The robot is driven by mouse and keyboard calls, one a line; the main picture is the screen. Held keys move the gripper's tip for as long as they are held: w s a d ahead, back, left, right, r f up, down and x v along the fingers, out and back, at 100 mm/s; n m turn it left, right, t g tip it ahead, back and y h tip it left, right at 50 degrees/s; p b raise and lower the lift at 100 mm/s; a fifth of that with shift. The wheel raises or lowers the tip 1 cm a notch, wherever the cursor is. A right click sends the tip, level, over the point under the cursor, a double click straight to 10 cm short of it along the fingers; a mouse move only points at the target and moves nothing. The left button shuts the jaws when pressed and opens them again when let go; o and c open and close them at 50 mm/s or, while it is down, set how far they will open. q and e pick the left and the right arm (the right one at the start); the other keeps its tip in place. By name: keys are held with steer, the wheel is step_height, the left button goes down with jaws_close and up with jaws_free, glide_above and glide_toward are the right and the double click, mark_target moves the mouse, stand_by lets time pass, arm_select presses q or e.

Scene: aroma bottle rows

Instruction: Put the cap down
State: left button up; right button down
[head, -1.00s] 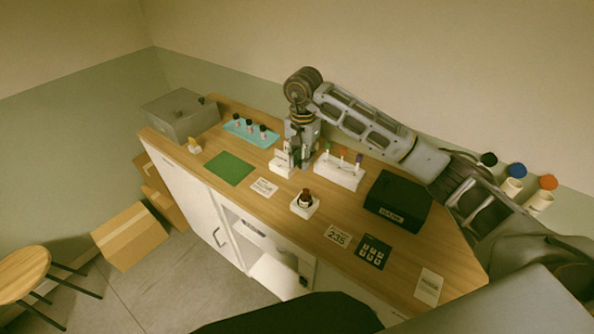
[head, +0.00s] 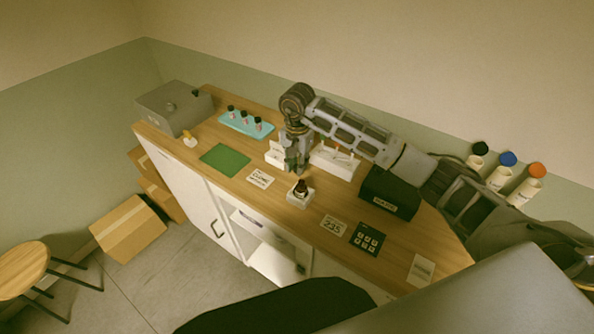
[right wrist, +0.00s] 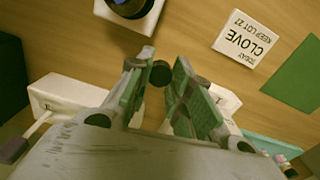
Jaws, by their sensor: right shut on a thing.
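My right gripper (head: 298,166) hangs over the middle of the wooden counter, just behind a small brown bottle (head: 301,187) standing in a white holder (head: 300,199). In the right wrist view its green-padded fingers are shut on a small dark cap (right wrist: 160,73) at their tips. The cap is too small to make out in the head view. The bottle's holder is cut off at the top edge of the right wrist view (right wrist: 150,22), apart from the cap. A green mat (head: 225,159) lies bare to the left. My left gripper is out of view.
A CLOVE card (head: 261,178) lies left of the bottle. A teal tray (head: 246,124) holds three dark-capped bottles. A grey box (head: 173,109) stands far left.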

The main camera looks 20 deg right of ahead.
mark_target(297, 179)
steer(key=shift+f, duration=0.15)
steer(key=shift+f+p, duration=0.45)
steer(key=shift+f, duration=1.4)
steer(key=shift+f, duration=0.15)
steer(key=c, duration=1.3)
jaws_free()
steer(key=shift+r, duration=0.35)
steer(key=shift+r+b, duration=1.5)
steer(key=shift+r, duration=4.35)
